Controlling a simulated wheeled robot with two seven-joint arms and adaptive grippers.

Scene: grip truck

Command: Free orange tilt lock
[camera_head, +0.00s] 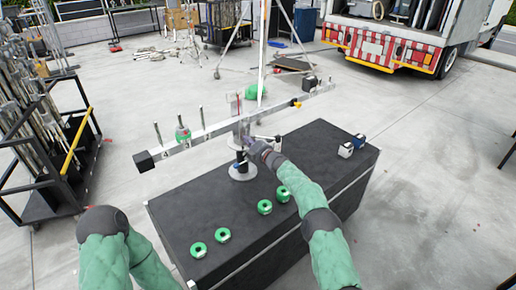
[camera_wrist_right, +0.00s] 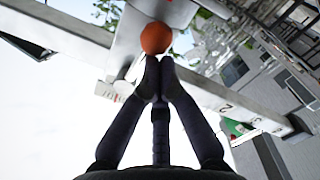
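In the right wrist view, an orange ball knob (camera_wrist_right: 156,38) sits against a pale metal bracket (camera_wrist_right: 138,28) on the beam assembly. My right gripper (camera_wrist_right: 158,67) has its dark fingertips together just below the knob; they look close to it or touching, and I see nothing clearly held between them. In the head view, my right gripper (camera_head: 257,147) is at the grey post mount (camera_head: 241,132) that carries the long beam (camera_head: 215,131). The orange knob cannot be made out in the head view. My left arm shows at lower left, but its gripper is outside the picture.
A black rack (camera_head: 50,150) stands at left. A truck (camera_head: 400,40) is at back right. Open floor lies right of the case.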

